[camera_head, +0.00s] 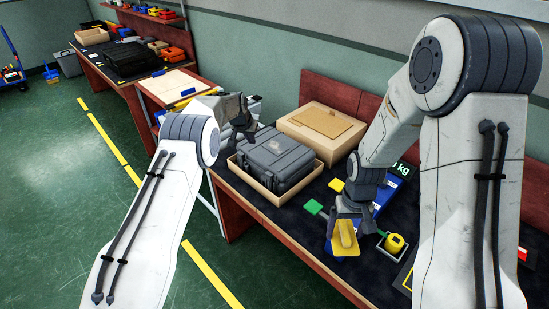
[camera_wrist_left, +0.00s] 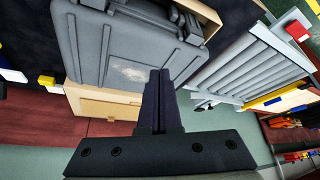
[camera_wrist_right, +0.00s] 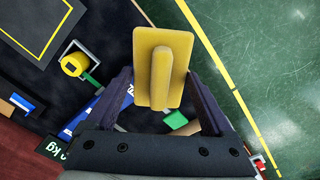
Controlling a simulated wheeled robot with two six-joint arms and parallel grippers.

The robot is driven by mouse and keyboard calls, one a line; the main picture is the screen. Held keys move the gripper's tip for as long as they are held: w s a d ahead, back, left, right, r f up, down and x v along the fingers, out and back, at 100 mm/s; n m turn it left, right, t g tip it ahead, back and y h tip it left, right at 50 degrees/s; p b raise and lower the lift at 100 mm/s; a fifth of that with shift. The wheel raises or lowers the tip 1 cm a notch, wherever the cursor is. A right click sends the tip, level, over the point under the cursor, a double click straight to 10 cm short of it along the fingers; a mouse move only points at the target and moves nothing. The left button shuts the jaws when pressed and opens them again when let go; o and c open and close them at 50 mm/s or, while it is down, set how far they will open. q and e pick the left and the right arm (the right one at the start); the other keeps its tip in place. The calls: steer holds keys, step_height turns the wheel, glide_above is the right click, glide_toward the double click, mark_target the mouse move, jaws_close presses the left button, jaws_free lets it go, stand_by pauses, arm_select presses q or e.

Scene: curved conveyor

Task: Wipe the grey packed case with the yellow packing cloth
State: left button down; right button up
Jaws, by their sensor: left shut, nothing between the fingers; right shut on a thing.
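The grey packed case (camera_head: 277,157) lies closed in a shallow open cardboard box (camera_head: 262,184) on the dark table. In the left wrist view the case (camera_wrist_left: 90,45) shows a pale smudge on its lid. My left gripper (camera_head: 247,133) is shut and empty, close by the case's back left side; its fingers (camera_wrist_left: 160,78) overlap the case's edge in the left wrist view. My right gripper (camera_head: 345,212) is shut on the yellow packing cloth (camera_head: 343,241), which looks like a flat pad with a raised grip. The cloth (camera_wrist_right: 160,65) is in front of the fingers, over the table's front edge, apart from the case.
A closed cardboard box (camera_head: 320,131) stands behind the case. A blue scale (camera_head: 383,196) with a kg display, a green square (camera_head: 314,206) and a yellow tape measure (camera_head: 394,243) lie around my right gripper. A roller conveyor (camera_wrist_left: 245,70) shows beside the case.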

mark_target(252, 155)
arm_select(q)
steer(key=shift+w+a+f, duration=0.25)
steer(key=shift+a+f, duration=0.05)
steer(key=shift+f, duration=0.15)
arm_select(e)
steer(key=shift+f, duration=0.1)
arm_select(q)
steer(key=shift+f+b, duration=1.15)
steer(key=shift+f, duration=1.1)
arm_select(e)
steer(key=shift+f, duration=1)
arm_select(q)
steer(key=shift+f+b, duration=0.4)
steer(key=shift+f, duration=0.1)
arm_select(e)
steer(key=shift+f, duration=0.4)
arm_select(q)
steer(key=shift+r+p, duration=1.45)
steer(key=shift+r, duration=1.55)
arm_select(e)
steer(key=shift+r, duration=1.45)
